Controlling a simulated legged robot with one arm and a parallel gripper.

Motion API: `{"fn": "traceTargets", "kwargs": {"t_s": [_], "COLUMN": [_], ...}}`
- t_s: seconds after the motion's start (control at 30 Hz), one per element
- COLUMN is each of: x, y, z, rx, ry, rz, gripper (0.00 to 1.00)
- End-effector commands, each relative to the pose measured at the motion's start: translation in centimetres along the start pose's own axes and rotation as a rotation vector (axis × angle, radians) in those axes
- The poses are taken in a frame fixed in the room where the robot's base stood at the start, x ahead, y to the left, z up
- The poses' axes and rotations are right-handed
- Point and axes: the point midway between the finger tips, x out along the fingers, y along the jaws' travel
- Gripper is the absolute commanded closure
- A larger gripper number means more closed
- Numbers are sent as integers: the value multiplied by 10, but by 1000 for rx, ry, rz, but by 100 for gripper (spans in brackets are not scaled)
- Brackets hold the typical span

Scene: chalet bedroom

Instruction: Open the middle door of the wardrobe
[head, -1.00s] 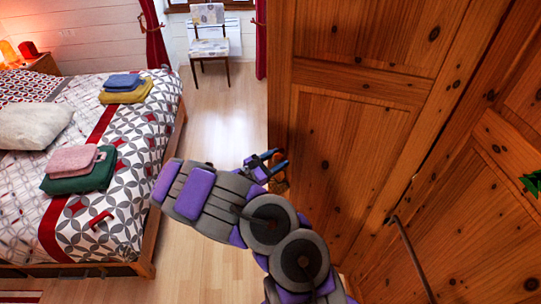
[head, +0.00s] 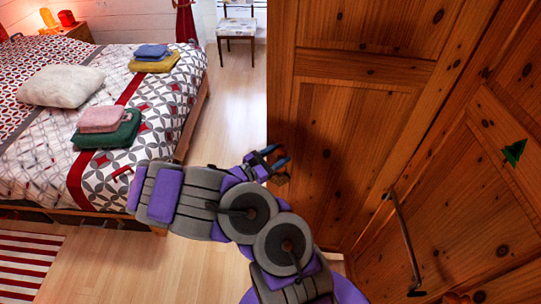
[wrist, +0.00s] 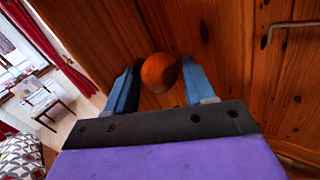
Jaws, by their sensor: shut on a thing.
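A pine wardrobe door (head: 345,135) with framed panels fills the middle of the head view. Its round orange-brown wooden knob (wrist: 158,73) sits between the blue fingers of my gripper (wrist: 158,88) in the wrist view. In the head view my gripper (head: 276,163) reaches the left edge of this door, shut on the knob, which is mostly hidden there. The door meets another pine panel (head: 470,200) at an angle on the right. The inside of the wardrobe is not visible.
A long metal handle (head: 404,240) is on the right panel, with a green ornament (head: 514,152) above it. A bed (head: 150,130) with folded towels and a pillow stands left. The floor (head: 240,95) between bed and door is clear back to a chair (head: 237,25).

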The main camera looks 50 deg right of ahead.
Motion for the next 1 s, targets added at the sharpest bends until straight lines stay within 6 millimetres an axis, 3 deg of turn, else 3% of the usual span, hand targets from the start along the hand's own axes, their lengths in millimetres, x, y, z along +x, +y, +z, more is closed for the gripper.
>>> {"fn": "traceTargets", "kwargs": {"t_s": [0.03, 0.23, 0.27, 0.4, 1.0], "x": [6, 7, 7, 7, 1], "y": [-11, -12, -12, -11, -9], "z": [1, 1, 1, 2, 5], "rx": [-2, -2, -2, -1, 3], "ry": [-5, -6, -6, -7, -16], "rz": [-31, -32, -32, -31, -25], "gripper": [100, 100, 43, 31, 31]}}
